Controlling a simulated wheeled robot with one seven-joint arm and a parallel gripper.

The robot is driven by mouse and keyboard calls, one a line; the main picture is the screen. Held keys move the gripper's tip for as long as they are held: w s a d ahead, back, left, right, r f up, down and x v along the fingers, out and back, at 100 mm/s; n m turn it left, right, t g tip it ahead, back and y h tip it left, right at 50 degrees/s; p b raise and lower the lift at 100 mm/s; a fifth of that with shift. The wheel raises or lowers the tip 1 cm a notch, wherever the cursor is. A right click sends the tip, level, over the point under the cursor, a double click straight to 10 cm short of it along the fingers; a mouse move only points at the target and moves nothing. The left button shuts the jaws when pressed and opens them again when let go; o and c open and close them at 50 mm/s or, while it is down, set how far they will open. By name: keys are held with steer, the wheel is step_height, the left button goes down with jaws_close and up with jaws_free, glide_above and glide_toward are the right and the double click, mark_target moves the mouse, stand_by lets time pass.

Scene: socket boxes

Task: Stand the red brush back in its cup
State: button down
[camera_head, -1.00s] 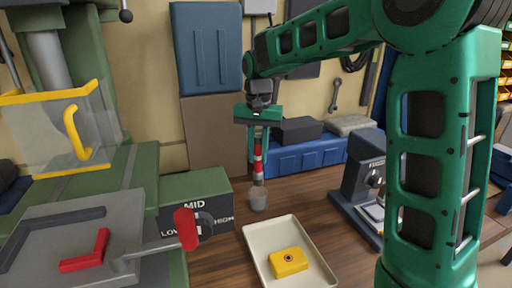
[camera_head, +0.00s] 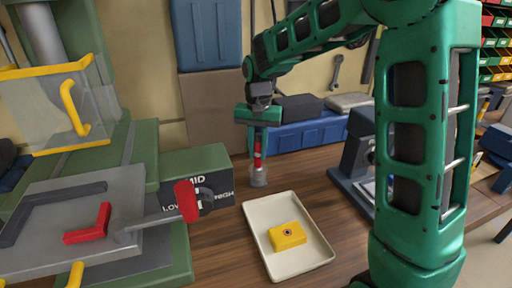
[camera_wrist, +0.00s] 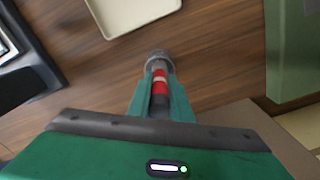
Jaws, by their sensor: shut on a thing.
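The red brush (camera_head: 258,150) has a pale band and stands nearly upright between the green fingers of my gripper (camera_head: 258,146). My gripper is shut on the brush, which also shows between the fingers in the wrist view (camera_wrist: 159,87). The small grey cup (camera_head: 258,178) stands on the wooden bench directly below the fingers. In the wrist view, the cup (camera_wrist: 158,59) lies just past the fingertips, in line with the brush. The brush's lower end appears to be inside the cup's mouth; how deep it sits is hidden.
A cream tray (camera_head: 254,222) with a yellow block (camera_head: 287,236) lies in front of the cup. A green box marked MID (camera_head: 190,174) is close on the left, beside a machine with a red-knobbed lever (camera_head: 186,201). A blue case (camera_head: 308,134) stands behind; a dark machine (camera_head: 355,160) stands right.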

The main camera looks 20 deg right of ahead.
steer(key=c, duration=1.5)
jaws_free()
steer(key=shift+c, duration=0.2)
steer(key=shift+r, duration=0.1)
step_height(320, 180, up, 10)
steer(key=shift+r, duration=0.25)
